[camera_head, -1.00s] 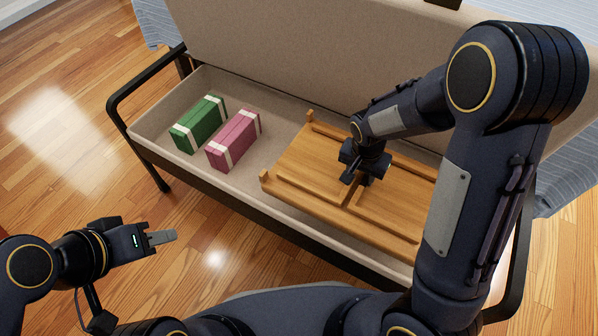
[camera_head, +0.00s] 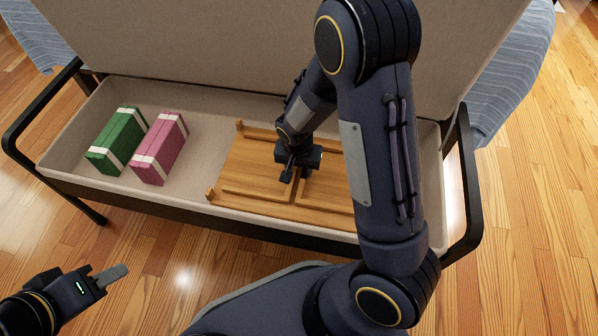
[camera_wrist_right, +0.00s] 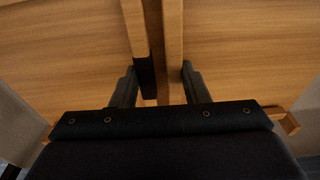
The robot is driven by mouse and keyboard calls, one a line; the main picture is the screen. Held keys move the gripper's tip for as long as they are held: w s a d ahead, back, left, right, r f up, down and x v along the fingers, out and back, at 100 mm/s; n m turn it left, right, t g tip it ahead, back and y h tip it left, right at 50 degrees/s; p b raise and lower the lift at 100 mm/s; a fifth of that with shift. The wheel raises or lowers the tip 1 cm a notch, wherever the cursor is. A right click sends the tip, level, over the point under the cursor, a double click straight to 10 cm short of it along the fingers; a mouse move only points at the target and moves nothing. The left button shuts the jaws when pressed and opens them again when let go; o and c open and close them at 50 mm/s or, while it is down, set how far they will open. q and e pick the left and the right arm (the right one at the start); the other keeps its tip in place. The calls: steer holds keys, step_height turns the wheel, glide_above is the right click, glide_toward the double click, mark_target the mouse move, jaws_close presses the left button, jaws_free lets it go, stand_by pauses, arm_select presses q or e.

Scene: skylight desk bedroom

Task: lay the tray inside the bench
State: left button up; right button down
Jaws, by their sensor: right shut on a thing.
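The tray (camera_head: 255,185) is a flat light-wood panel with raised rails and corner pegs. It sits in the right part of the open bench (camera_head: 75,150), a beige-lined box with a dark frame. Its near edge runs close along the bench's front rim; I cannot tell whether it rests on the floor. My right gripper (camera_head: 287,176) is shut on the tray's middle rail, which shows between the fingers in the right wrist view (camera_wrist_right: 160,85). My arm hides the tray's right end. My left gripper (camera_head: 112,274) is outside the bench at lower left, empty; its finger gap is not visible.
A green box (camera_head: 117,140) and a pink box (camera_head: 160,148), both with white bands, stand in the bench's left part, apart from the tray. The raised lid (camera_head: 200,45) stands behind. The wood floor in front is clear.

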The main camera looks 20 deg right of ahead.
mark_target(298, 180)
steer(key=shift+f, duration=0.35)
steer(key=shift+f, duration=0.15)
steer(key=c, duration=0.8)
jaws_free()
step_height(298, 180, up, 11)
steer(key=s+p, duration=0.1)
steer(key=p, duration=0.4)
steer(key=s+r+n+t+y, duration=0.1)
steer(key=s+r+n, duration=0.1)
steer(key=s+r, duration=0.3)
steer(key=s+r+n+t+y, duration=0.2)
steer(key=s+r, duration=0.4)
steer(key=s, duration=0.1)
steer(key=s+r+n+t+y, duration=0.1)
steer(key=s+r, duration=0.4)
steer(key=s, duration=0.1)
steer(key=shift+s+a+r+n+y, duration=0.1)
steer(key=shift+a+r+n+y, duration=0.3)
